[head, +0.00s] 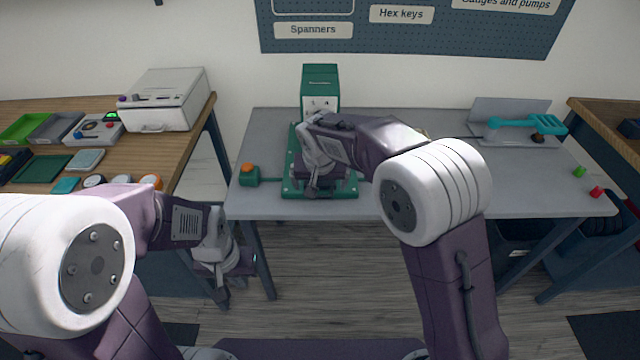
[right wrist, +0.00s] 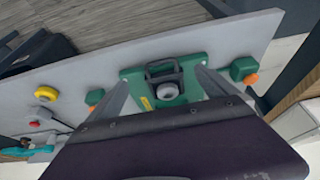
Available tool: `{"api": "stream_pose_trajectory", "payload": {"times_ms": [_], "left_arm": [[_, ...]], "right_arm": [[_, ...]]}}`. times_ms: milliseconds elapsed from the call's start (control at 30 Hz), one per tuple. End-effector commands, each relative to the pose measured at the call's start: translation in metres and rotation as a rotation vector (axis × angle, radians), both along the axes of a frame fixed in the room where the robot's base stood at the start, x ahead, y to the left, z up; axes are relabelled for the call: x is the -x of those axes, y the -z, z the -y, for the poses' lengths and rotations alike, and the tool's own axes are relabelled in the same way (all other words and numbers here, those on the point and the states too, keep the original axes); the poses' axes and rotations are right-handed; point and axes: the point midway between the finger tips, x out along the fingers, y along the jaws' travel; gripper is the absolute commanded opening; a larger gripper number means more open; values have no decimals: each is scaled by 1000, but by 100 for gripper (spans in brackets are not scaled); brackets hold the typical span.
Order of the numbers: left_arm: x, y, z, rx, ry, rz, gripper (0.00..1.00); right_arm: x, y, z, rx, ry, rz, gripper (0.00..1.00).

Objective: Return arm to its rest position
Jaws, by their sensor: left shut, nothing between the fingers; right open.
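My right arm reaches over the grey table (head: 262,125). Its gripper (head: 318,188) is above the green base plate (head: 335,192) of the bench fixture. In the right wrist view the two fingers (right wrist: 163,78) are spread apart, with the green fixture (right wrist: 190,66) showing between and beyond them. A dark square frame and a pale round part (right wrist: 167,91) sit on that fixture, and nothing is gripped. My left gripper (head: 223,283) hangs low in front of the gap between the wooden bench and the grey table. It is shut and empty.
A green box with a white front (head: 320,87) stands behind the fixture. A green block with an orange button (head: 249,174) is left of it. The wooden bench (head: 190,117) holds trays and a white machine (head: 165,98). A teal tool (head: 525,123) lies at the right.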

Motion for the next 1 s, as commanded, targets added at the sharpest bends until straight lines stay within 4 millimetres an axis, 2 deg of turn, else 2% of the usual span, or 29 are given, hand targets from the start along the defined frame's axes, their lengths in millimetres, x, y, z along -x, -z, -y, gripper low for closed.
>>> {"api": "stream_pose_trajectory", "payload": {"times_ms": [267, 367, 400, 467, 500, 567, 600, 667, 700, 800, 900, 967, 1000], "left_arm": [[0, -1, 0, 0, 0, 0, 0], [0, -8, 0, 0, 0, 0, 0], [0, -12, 0, 0, 0, 0, 0], [0, -20, 0, 0, 0, 0, 0], [0, -26, 0, 0, 0, 0, 0], [0, -33, 0, 0, 0, 0, 0], [0, -37, 0, 0, 0, 0, 0], [0, -43, 0, 0, 0, 0, 0], [0, -46, 0, 0, 0, 0, 0], [0, -50, 0, 0, 0, 0, 0], [0, -49, 0, 0, 0, 0, 0], [0, -48, 0, 0, 0, 0, 0], [0, -48, 0, 0, 0, 0, 0]], "right_arm": [[-2, -1, 3, 0, 6, 1, 96], [-11, -21, 22, -11, 51, 23, 96], [-15, -34, 36, -18, 79, 38, 96], [-9, -48, 68, -19, 142, 33, 96], [2, -52, 91, -22, 190, 15, 96], [27, -53, 123, -28, 249, -23, 96], [46, -50, 141, -32, 274, -51, 96], [79, -42, 162, -37, 292, -97, 96], [103, -35, 173, -40, 295, -130, 96], [163, -12, 186, -47, 264, -211, 96], [213, 15, 183, -46, 178, -283, 96], [231, 26, 180, -41, 115, -313, 96], [230, 27, 179, -35, 75, -304, 96]]}}
